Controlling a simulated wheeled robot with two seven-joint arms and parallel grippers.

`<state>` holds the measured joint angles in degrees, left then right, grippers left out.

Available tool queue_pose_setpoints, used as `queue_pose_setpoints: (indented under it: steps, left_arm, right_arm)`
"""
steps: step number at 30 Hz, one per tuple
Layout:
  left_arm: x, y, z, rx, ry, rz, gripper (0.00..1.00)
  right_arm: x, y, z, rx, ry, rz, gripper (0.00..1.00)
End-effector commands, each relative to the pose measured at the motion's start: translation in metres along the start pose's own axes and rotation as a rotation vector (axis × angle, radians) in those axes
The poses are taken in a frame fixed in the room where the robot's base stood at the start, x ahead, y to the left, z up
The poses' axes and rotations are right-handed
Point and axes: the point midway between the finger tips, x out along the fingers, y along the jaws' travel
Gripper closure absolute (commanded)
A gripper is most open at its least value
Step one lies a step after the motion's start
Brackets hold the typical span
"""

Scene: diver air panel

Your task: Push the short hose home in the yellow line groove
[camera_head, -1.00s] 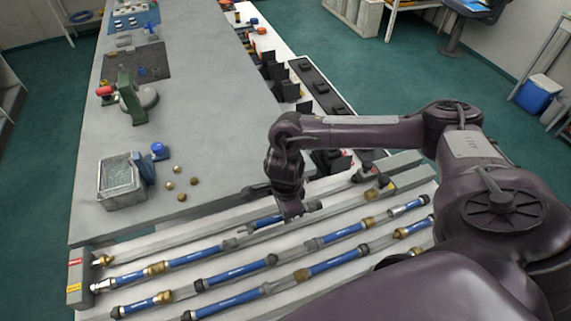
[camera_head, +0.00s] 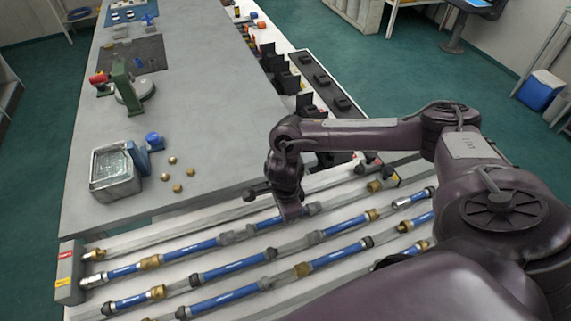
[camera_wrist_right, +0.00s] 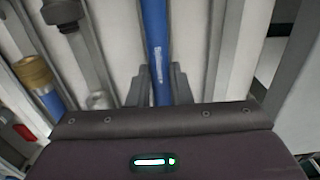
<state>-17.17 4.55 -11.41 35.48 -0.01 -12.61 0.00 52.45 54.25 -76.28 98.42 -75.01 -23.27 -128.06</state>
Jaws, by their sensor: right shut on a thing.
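My right gripper (camera_head: 290,212) is shut on a short blue hose (camera_head: 268,224) with grey end fittings. The hose lies along the second row from the back of the rack, roughly in line with a longer blue hose (camera_head: 200,247) to its left. Whether it is fully seated is hidden by the gripper. In the right wrist view the short hose (camera_wrist_right: 155,40) runs between the two fingers (camera_wrist_right: 159,85). The end block (camera_head: 70,272) at the left carries a red label and a yellow label (camera_head: 63,283). My left gripper is out of view.
Several other blue hoses with brass and grey fittings lie in the nearer grooves, such as one blue hose (camera_head: 228,265). A metal basket (camera_head: 115,174) and several brass caps (camera_head: 177,188) stand on the grey bench (camera_head: 215,150) behind. Much of the bench middle is clear.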

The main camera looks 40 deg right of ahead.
Motion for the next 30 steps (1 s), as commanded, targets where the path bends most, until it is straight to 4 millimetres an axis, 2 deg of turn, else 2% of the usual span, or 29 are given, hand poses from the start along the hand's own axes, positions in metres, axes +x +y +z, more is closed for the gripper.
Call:
queue_pose_setpoints:
  steps: [30]
  left_arm:
    - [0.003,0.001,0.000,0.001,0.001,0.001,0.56]
  right_arm:
    - [0.000,-0.001,0.020,0.000,-0.001,-0.001,1.00]
